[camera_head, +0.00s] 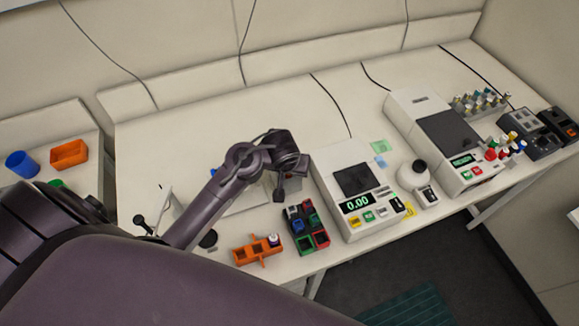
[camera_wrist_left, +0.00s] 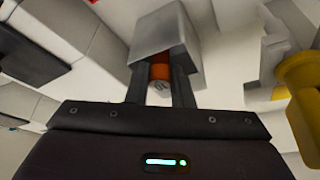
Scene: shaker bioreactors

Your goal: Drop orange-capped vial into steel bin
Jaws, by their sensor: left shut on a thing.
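My left gripper (camera_head: 281,188) reaches over the bench from the left, fingers down. In the wrist view its two fingers (camera_wrist_left: 161,80) are shut on the orange-capped vial (camera_wrist_left: 160,72). Only the orange part and a pale round end show; the rest is hidden between the fingers. The grey steel bin (camera_wrist_left: 160,32) lies just beyond the fingertips, which overlap its dark opening. I cannot tell how deep the vial is in it. In the head view the gripper mostly hides the bin and vial. My right gripper is not in view.
An orange rack (camera_head: 246,254) and a block of coloured holders (camera_head: 297,240) stand near the front edge. A balance (camera_head: 341,168) stands right of the gripper, with a larger instrument (camera_head: 419,108) farther right. A blue cup (camera_head: 21,165) and orange tray (camera_head: 69,145) are at left.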

